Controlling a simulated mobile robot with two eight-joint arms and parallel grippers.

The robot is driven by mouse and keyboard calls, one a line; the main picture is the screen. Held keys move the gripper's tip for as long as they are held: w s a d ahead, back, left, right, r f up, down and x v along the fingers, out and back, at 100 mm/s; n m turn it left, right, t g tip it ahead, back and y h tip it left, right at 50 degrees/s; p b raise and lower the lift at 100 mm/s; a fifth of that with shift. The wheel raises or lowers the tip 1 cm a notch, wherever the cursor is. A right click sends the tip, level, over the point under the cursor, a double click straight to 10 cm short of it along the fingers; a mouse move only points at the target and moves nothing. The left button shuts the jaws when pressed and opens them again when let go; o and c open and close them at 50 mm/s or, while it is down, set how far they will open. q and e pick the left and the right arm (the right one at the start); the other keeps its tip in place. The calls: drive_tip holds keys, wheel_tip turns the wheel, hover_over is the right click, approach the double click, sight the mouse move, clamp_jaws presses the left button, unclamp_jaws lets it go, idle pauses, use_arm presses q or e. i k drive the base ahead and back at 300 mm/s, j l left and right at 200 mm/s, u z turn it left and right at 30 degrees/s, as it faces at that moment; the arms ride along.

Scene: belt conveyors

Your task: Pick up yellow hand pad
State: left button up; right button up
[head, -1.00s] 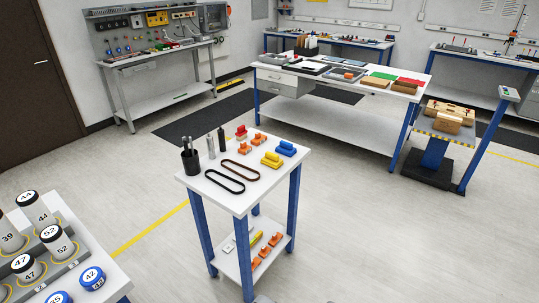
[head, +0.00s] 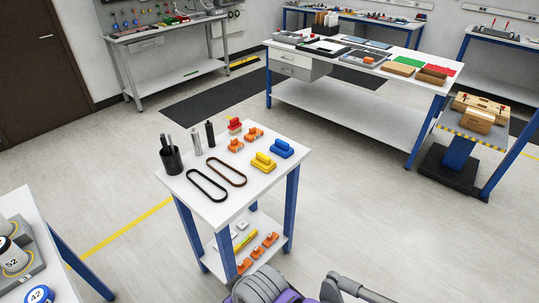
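The yellow hand pad (head: 263,162) lies on the top of the small white table (head: 219,212) with blue legs, in the middle of the head view. A blue hand pad (head: 282,149) lies just behind and to the right of it. Orange pieces (head: 236,146) and a red piece sit behind it to the left. Parts of my own arms show at the bottom edge of the view, well in front of the table. No gripper fingers can be made out.
The small table also bears two dark belts (head: 206,185), a black cup with tools (head: 172,159) and two bottles. Its lower shelf holds orange and yellow pieces. A table with numbered cylinders stands at the left. Open floor lies right of the small table.

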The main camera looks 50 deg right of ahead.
sight(264, 163)
drive_tip(key=l, duration=0.8)
drive_tip(key=i+l, duration=0.15)
drive_tip(key=l, duration=1.4)
drive_tip(key=i, duration=0.05)
